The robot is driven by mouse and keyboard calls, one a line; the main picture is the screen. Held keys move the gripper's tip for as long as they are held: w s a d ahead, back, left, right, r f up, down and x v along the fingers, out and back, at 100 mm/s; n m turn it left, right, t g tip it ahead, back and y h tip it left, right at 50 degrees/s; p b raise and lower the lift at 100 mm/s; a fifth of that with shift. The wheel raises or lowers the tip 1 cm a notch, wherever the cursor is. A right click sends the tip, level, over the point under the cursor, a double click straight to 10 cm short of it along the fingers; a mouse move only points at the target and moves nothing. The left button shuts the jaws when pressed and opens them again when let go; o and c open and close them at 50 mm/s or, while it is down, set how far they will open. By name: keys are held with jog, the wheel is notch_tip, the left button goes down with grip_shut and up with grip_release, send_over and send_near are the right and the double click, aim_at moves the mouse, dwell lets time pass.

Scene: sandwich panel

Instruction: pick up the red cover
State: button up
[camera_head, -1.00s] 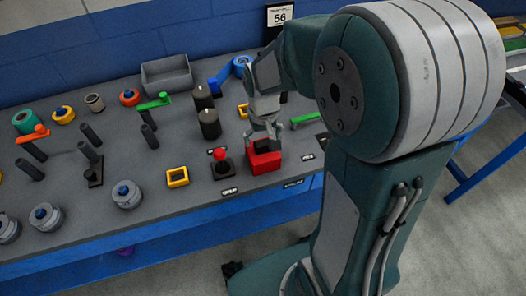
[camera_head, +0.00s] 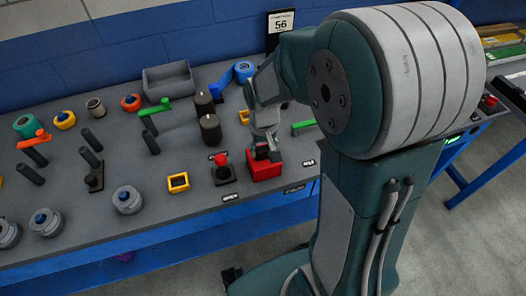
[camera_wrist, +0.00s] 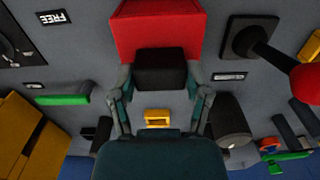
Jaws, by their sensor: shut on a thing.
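The red cover (camera_head: 263,168) is a box-like block at the front edge of the panel, just right of the red-knobbed joystick. In the wrist view the red cover (camera_wrist: 160,30) is at the top centre, with a dark block (camera_wrist: 160,70) at its near side between my fingers. My gripper (camera_head: 264,148) reaches down onto the cover from above. In the wrist view my gripper (camera_wrist: 158,85) has a finger on each side of the dark block, shut on the cover. Whether the cover is off the panel cannot be told.
The joystick (camera_head: 222,168) stands close to the left of the cover. Black cylinders (camera_head: 210,130), a yellow frame (camera_head: 178,182) and a green bar (camera_head: 304,127) are nearby. A grey bin (camera_head: 168,78) is at the back. The panel's front edge (camera_head: 250,197) is close.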

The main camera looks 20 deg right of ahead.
notch_tip(320, 180, up, 3)
jog(key=shift+r, duration=0.1)
jog(key=shift+s+a+r, duration=0.4)
jog(key=shift+s+r, duration=1.25)
jog(key=shift+s, duration=0.65)
jog(key=shift+s+a+r, duration=0.4)
jog(key=shift+s+r, duration=1.2)
jog(key=shift+s, duration=0.75)
jog(key=shift+s+a+r, duration=0.4)
jog(key=shift+s+r, duration=1.25)
jog(key=shift+s, duration=0.65)
